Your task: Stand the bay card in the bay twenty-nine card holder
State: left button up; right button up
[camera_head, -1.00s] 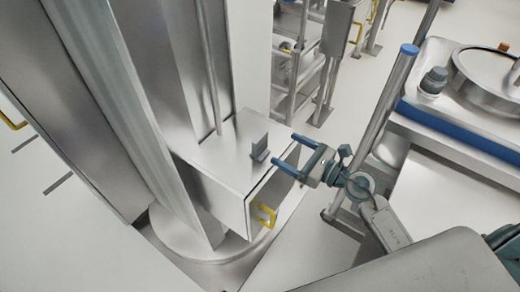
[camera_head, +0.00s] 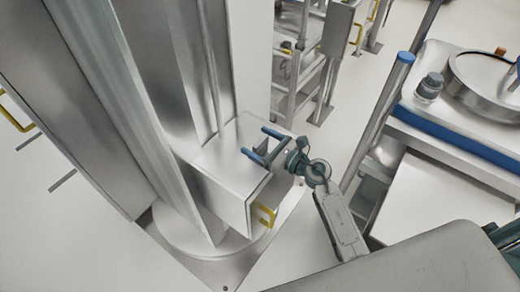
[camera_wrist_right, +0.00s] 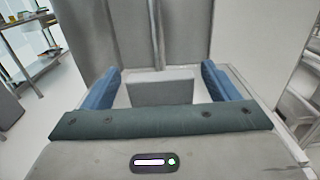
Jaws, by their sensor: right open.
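A small grey upright plate (camera_head: 262,146) stands on top of the metal box at the column. I cannot tell whether it is the bay card, its holder, or both together, and no writing on it can be read. My right gripper (camera_head: 253,139) is open with its blue fingers on either side of the plate. In the right wrist view the plate (camera_wrist_right: 160,88) sits between the spread fingers (camera_wrist_right: 160,82), with a gap on each side. My left gripper is not in view.
The metal box (camera_head: 222,170) has a yellow handle (camera_head: 266,215) on its front. A tall steel column (camera_head: 150,110) rises behind it. A blue-capped post (camera_head: 378,120) and a blue-edged machine (camera_head: 440,125) stand to the right.

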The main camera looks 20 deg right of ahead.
jog(key=shift+s, duration=0.1)
jog(key=c, duration=1.2)
jog(key=shift+r, duration=0.1)
